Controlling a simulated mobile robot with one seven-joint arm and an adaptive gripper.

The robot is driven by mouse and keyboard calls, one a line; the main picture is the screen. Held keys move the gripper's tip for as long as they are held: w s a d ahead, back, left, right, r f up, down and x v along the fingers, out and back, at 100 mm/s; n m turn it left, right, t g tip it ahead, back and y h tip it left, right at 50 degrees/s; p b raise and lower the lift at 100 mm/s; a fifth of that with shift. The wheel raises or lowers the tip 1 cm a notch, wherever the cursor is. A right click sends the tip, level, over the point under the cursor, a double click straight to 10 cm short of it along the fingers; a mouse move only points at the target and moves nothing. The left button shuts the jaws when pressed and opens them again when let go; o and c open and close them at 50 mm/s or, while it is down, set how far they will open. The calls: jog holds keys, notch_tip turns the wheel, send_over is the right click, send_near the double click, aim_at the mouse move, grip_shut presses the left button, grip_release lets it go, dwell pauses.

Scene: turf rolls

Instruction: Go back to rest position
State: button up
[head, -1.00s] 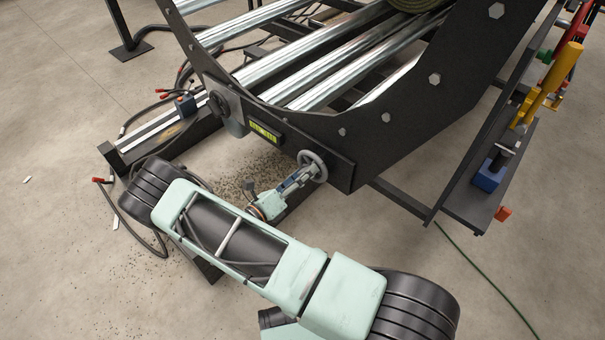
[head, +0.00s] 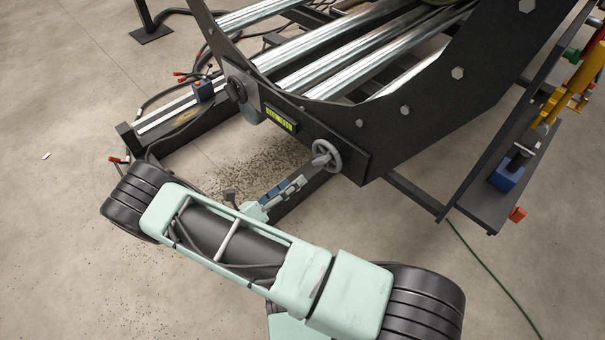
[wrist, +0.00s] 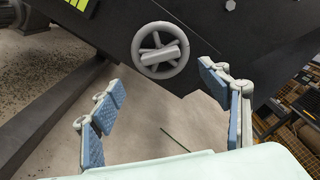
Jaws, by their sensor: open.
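My gripper (wrist: 165,108) is open and empty in the wrist view, its blue-padded fingers spread wide on either side. A grey handwheel (wrist: 160,50) on the black machine plate shows beyond the fingertips, apart from them. In the head view my gripper (head: 285,190) is small and partly hidden behind my own arm. It sits below and left of the handwheel (head: 326,156), with a gap between them.
The black machine frame (head: 430,120) carries shiny metal rollers (head: 345,50). A dark rail (head: 480,190) with coloured tools stands at the right. Cables lie on the floor at left. A green cord (head: 490,270) crosses the floor at lower right. Open floor (head: 70,200) lies left.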

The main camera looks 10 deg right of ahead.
jog(key=shift+s+a, duration=0.4)
jog(key=shift+a, duration=0.1)
